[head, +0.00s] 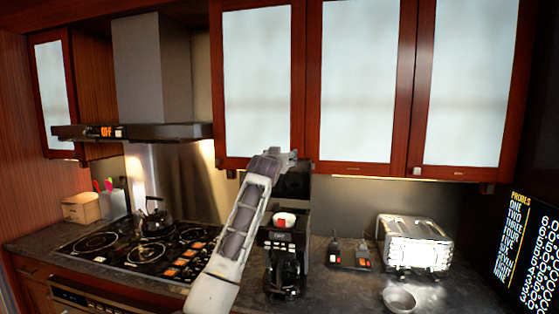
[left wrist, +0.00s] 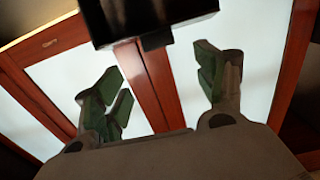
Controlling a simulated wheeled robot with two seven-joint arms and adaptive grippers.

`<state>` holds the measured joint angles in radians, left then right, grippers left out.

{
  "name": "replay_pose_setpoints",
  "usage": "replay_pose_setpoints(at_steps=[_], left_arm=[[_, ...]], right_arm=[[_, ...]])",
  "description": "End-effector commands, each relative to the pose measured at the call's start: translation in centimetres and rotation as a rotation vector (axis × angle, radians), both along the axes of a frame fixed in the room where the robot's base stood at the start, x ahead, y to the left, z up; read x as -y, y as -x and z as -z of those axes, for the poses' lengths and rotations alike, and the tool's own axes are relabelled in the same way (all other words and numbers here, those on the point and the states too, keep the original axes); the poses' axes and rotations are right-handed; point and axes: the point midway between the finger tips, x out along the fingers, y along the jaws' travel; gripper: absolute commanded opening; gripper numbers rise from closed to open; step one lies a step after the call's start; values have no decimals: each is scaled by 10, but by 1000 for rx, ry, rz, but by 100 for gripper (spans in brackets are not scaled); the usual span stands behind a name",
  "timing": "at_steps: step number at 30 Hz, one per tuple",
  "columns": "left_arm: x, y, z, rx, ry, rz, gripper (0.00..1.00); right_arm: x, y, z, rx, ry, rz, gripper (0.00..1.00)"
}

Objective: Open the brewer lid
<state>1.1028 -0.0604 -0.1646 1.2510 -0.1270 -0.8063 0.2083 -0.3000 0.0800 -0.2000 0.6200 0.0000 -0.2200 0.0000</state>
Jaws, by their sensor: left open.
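The black brewer (head: 285,246) stands on the counter, with a glass carafe (head: 284,272) in its lower part. A white round part with a red mark (head: 283,220) shows at its top. A dark panel (head: 293,182) stands upright above and behind that part and looks like the raised lid. My left gripper (head: 288,157) is at the panel's upper edge, partly in front of it; I cannot tell whether they touch. In the left wrist view my left gripper (left wrist: 160,78) has its green-padded fingers wide apart with nothing between them. A black block (left wrist: 150,18), likely the lid, shows beyond them.
Cabinets with frosted doors (head: 358,80) hang close above the brewer. A stove (head: 145,250) with a kettle (head: 155,220) is at left. A toaster (head: 413,243), a small bowl (head: 399,300) and a dark tray with shakers (head: 348,255) are at right.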

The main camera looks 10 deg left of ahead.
Motion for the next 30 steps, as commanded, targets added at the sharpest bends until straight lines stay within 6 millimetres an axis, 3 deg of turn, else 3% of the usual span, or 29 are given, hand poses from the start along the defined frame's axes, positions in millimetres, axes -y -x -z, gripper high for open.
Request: replay_pose_setpoints(at_steps=[15,30], left_arm=[[-1,31,0,0,0,0,71],[-1,36,0,0,0,0,71]], right_arm=[[0,0,0,0,0,0,40],[0,0,0,0,0,0,40]])
